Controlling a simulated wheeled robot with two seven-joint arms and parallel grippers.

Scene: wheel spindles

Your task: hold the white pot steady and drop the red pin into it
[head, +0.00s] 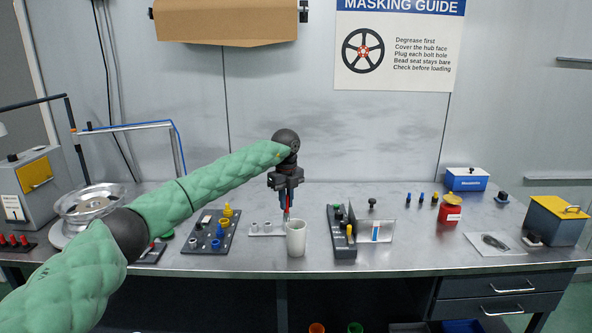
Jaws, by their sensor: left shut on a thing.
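The white pot (296,241) stands upright on the metal workbench, near the middle of the head view. My left gripper (288,207) points down just behind and above the pot's rim, slightly left of its centre. It is shut on the red pin (290,213), of which only a small red part shows between the dark fingers. I cannot tell whether the pin's lower end is over the pot's opening. The pot's inside is mostly hidden. My right gripper is not in view, and nothing is seen holding the pot.
A dark tray with yellow and blue plugs (213,232) and a pale plate with grey pegs (262,229) lie left of the pot. A dark rack (343,240) stands close on its right. A red container (449,211) is farther right. Bench space in front is clear.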

